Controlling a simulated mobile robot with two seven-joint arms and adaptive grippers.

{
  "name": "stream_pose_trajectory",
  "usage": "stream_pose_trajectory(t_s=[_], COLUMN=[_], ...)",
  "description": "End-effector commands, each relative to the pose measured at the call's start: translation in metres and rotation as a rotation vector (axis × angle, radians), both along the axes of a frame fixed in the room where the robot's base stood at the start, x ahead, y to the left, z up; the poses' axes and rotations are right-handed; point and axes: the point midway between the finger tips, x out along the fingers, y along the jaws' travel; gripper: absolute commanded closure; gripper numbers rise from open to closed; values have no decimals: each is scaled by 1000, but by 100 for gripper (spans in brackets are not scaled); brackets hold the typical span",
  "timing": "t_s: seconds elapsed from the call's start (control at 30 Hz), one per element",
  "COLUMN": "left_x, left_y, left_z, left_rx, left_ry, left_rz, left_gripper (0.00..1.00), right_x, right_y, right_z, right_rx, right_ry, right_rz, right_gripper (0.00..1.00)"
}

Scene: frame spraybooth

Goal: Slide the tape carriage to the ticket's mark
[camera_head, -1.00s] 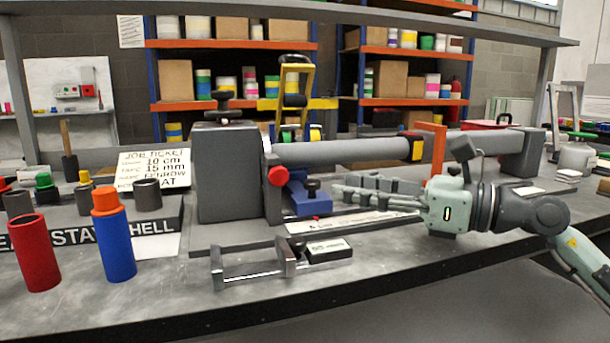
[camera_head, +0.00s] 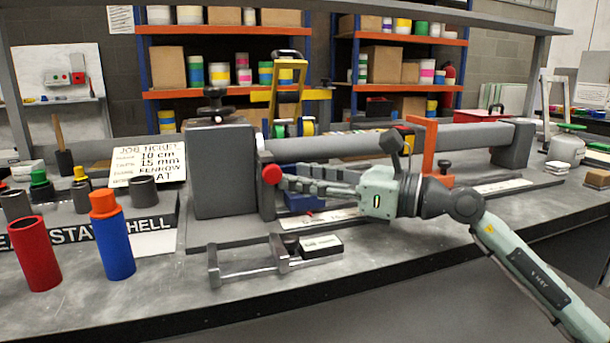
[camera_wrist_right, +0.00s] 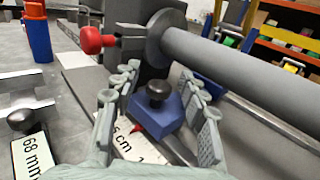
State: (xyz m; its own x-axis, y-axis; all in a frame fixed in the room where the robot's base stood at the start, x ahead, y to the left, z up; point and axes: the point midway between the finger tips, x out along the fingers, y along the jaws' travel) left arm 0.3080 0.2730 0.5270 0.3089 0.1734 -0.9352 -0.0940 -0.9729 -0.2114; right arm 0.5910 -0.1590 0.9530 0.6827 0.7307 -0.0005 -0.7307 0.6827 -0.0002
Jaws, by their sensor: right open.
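The blue carriage block (camera_head: 303,201) with a dark knob sits low on the rail, left of centre in the head view, partly hidden behind my right gripper (camera_head: 287,179). In the right wrist view the carriage (camera_wrist_right: 168,119) stands between the spread fingers of my right gripper (camera_wrist_right: 158,72), which is open. A red pointer (camera_wrist_right: 137,130) is at the carriage's near side, over a white scale (camera_wrist_right: 128,148) near a "6 cm" print. The job ticket (camera_head: 148,168) reads 10 cm and 15 mm. My left gripper is not in view.
A grey roller (camera_head: 340,147) with a red knob (camera_head: 271,174) runs above the rail. An orange upright (camera_head: 429,150) stands farther right. A metal caliper-like gauge (camera_head: 262,264) lies in front. Red (camera_head: 35,255) and blue (camera_head: 114,248) cylinders stand at left.

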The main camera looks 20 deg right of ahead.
Motion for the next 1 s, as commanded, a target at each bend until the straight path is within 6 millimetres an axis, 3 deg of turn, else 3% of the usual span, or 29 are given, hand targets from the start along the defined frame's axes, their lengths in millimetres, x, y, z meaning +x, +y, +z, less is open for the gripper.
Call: stream_pose_trajectory(t_s=[0.1, 0.43, 1.0], left_x=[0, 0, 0], left_y=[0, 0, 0], left_z=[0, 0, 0], left_rx=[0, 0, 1], left_ry=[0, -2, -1], left_rz=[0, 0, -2], left_gripper=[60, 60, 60], right_x=[0, 0, 0], right_y=[0, 0, -1], right_z=[0, 0, 0], right_rx=[0, 0, 0], right_ry=[0, 0, 0], right_rz=[0, 0, 0], right_gripper=[58, 99, 100])
